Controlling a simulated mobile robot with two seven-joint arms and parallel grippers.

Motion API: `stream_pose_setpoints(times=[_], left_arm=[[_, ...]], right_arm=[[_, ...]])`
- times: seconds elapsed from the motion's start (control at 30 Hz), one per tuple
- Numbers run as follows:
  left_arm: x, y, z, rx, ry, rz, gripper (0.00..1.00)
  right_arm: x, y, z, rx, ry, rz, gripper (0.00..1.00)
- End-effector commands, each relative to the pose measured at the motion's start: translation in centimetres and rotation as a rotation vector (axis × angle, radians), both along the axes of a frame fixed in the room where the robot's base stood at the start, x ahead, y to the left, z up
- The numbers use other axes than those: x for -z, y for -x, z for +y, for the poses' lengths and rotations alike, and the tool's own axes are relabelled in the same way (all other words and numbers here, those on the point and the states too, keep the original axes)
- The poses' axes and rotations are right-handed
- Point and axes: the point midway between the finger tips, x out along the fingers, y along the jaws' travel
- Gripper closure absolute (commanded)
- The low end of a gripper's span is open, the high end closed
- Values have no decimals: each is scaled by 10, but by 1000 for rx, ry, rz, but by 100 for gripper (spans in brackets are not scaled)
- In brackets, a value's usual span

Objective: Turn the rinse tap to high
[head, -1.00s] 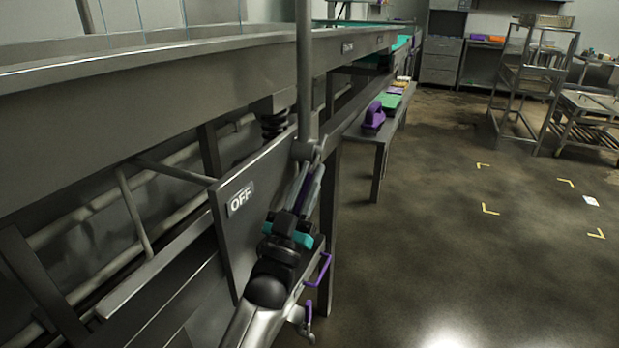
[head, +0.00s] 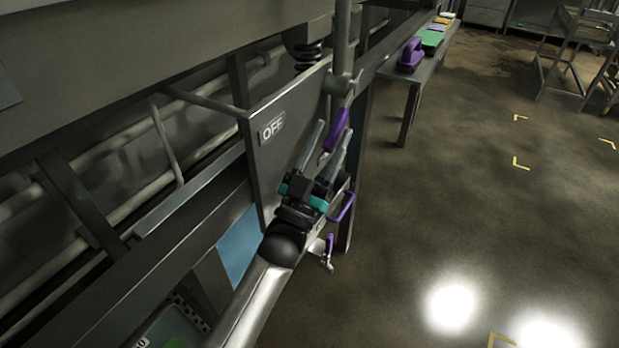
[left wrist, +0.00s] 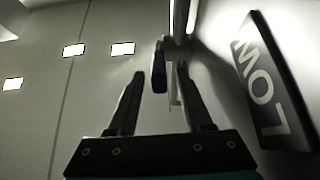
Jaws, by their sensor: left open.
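In the left wrist view the lever (left wrist: 159,70) looks dark and lies between the open fingers (left wrist: 158,80), with a gap visible on each side. I cannot tell how deep it sits between them. A LOW label (left wrist: 268,85) is on the right in that view. My right gripper is not in view.
Another purple handle (head: 342,207) and a small purple-handled valve (head: 329,250) sit just below my left gripper. A long steel trough (head: 150,45) runs above. A side bench holds a purple item (head: 411,54) and a green one (head: 431,39). The floor at right is open.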

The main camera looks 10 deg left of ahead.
Motion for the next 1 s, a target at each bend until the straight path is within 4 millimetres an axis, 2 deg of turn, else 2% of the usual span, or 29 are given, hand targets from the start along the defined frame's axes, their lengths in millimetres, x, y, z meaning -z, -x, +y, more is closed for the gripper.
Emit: stream_pose_setpoints(times=[0.2,0.4,0.6,0.87,1.0], left_arm=[[30,39,13,-1,-2,4,50],[49,65,21,0,1,1,50],[56,75,25,0,0,-1,50],[57,76,25,-1,1,-1,50],[53,79,35,-4,-9,16,66]], right_arm=[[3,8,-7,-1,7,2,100],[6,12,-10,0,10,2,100],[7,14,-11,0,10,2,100],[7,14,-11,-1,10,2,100],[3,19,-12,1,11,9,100]])
